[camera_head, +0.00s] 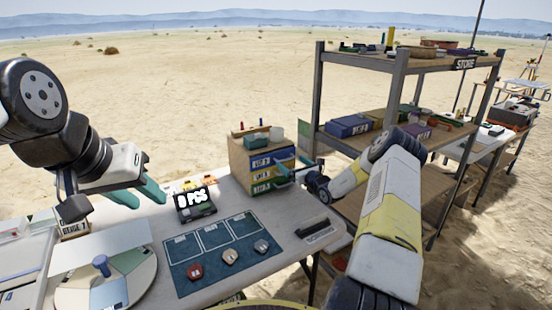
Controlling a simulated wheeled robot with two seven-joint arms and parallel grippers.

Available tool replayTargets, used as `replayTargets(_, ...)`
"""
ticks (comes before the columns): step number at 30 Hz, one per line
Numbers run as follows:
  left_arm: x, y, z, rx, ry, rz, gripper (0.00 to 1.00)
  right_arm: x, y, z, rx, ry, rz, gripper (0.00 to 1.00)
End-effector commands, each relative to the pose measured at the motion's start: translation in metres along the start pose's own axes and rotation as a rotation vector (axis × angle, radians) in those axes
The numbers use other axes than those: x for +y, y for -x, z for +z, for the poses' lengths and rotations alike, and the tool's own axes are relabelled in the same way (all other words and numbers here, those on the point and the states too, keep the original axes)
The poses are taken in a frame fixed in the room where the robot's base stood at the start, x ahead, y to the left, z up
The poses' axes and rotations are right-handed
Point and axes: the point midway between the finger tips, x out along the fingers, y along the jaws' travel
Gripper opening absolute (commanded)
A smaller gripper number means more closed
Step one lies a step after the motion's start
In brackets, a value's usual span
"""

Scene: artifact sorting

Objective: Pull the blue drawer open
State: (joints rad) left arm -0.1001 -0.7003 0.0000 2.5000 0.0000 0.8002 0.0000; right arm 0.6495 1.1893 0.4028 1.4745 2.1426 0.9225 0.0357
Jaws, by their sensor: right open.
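A small wooden cabinet (238,160) stands at the back of the table with a blue drawer (262,162) on top, a yellow drawer (261,175) below it and a green drawer (261,187) at the bottom. My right gripper (286,170) reaches in from the right with its teal fingers open, right beside the right end of the drawer fronts and partly covering them. I cannot tell whether it touches the blue drawer's handle. My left gripper (156,190) hangs over the left part of the table, away from the cabinet; its finger gap is unclear.
A teal mat (213,261) with several small pieces lies in front of the cabinet. A small display (195,203) stands behind the mat. A round tray (140,285) is at the lower left. A wooden shelf (345,61) rises behind my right arm. Items sit on the cabinet top.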

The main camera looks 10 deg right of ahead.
Motion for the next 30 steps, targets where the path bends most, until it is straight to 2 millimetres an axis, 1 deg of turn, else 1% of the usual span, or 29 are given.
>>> replayTargets(1, 0.0, 0.0, 0.0, 0.0, 0.0, 0.0, 0.36, 0.001, -0.009, -0.001, -0.001, 0.001, 0.002, 0.95)
replayTargets(3, 0.0, 0.0, 0.0, 0.0, 0.0, 0.0, 0.36, 0.001, -0.02, 0.0, -0.001, 0.002, 0.001, 0.95)
replayTargets(7, 0.0, 0.0, 0.0, 0.0, 0.0, 0.0, 0.36, 0.001, -0.034, 0.0, 0.001, 0.002, 0.002, 0.95)
replayTargets(12, 0.0, 0.0, 0.0, 0.0, 0.0, 0.0, 0.36, 0.001, -0.042, 0.0, 0.0, 0.002, 0.002, 0.95)
replayTargets(18, 0.0, 0.0, 0.0, 0.0, 0.0, 0.0, 0.36, 0.001, -0.042, 0.0, 0.001, 0.001, 0.002, 0.95)
replayTargets(20, 0.0, 0.0, 0.0, 0.0, 0.0, 0.0, 0.36, 0.001, -0.042, 0.0, 0.001, 0.002, 0.002, 0.86)
replayTargets(21, 0.0, 0.0, 0.0, 0.0, 0.0, 0.0, 0.36, 0.001, -0.042, 0.0, 0.001, 0.001, 0.002, 0.78)
replayTargets(26, 0.0, 0.0, 0.0, 0.0, 0.0, 0.0, 0.36, 0.0, -0.041, 0.0, 0.001, 0.002, 0.001, 0.46)
replayTargets(30, 0.0, 0.0, 0.0, 0.0, 0.0, 0.0, 0.36, -0.001, -0.041, 0.0, 0.001, 0.002, 0.0, 0.19)
